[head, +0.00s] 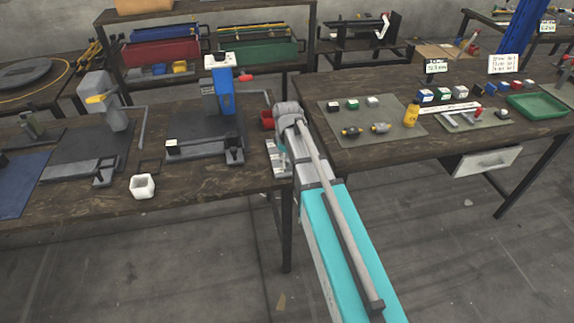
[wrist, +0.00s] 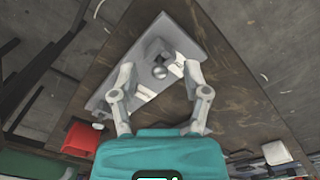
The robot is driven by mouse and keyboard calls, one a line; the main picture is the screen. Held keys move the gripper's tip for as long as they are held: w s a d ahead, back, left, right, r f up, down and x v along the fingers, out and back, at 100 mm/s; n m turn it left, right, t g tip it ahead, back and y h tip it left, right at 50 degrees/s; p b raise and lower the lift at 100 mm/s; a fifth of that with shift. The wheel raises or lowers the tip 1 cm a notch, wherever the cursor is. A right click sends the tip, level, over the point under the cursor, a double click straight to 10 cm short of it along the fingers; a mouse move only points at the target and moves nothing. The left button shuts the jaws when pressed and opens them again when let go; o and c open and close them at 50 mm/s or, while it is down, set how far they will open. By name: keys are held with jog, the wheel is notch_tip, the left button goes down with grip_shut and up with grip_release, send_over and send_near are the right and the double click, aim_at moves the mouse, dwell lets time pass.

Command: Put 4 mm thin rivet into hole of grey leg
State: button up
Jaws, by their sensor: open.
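My gripper (wrist: 157,72) is open in the wrist view. Its two fingers stand apart on either side of a small round grey piece (wrist: 160,72) beside a block on a light grey plate (wrist: 205,42). I cannot tell whether the piece is the 4 mm thin rivet. Nothing is seen gripped. In the head view the gripper is low at the right end of the left bench, largely hidden by my arm. Grey bar-shaped parts lie at the blue press (head: 222,90) and the yellow-handled press (head: 113,115). I cannot tell which is the grey leg.
A red bin (wrist: 80,137) is near the gripper, also in the head view (head: 266,119). A white hexagonal cup (head: 142,186) stands at the left bench's front. The right bench holds small coloured boxes, a yellow bottle (head: 411,114) and a green tray (head: 538,106).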

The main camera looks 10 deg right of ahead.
dwell(0.5)
grip_shut()
